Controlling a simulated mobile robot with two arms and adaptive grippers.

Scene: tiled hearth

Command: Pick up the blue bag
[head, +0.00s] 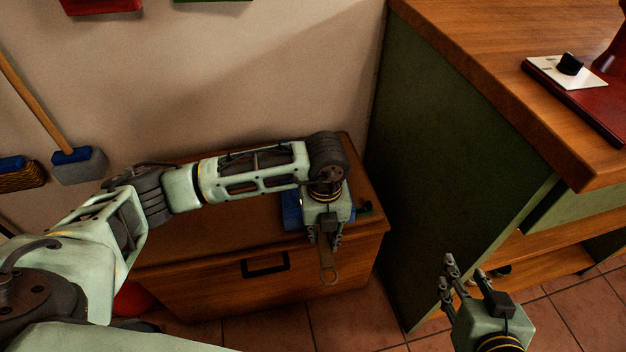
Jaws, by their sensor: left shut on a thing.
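A blue thing (292,207), possibly the blue bag, lies on the wooden chest (210,229). My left gripper and wrist cover most of it, so its shape is hidden. My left gripper (327,243) points down over the chest's front edge. It is shut on a flat, ring-ended metal tool (327,268), like a spanner, which hangs in front of the chest. My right gripper (463,278) is at the lower right, open and empty, with its fingers spread, above the floor beside the green cabinet.
The green cabinet (450,130) with a wooden top stands right of the chest. A broom (75,160) hangs on the left wall. A red object (130,299) is low at the left. Tiled floor (350,318) is clear in front.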

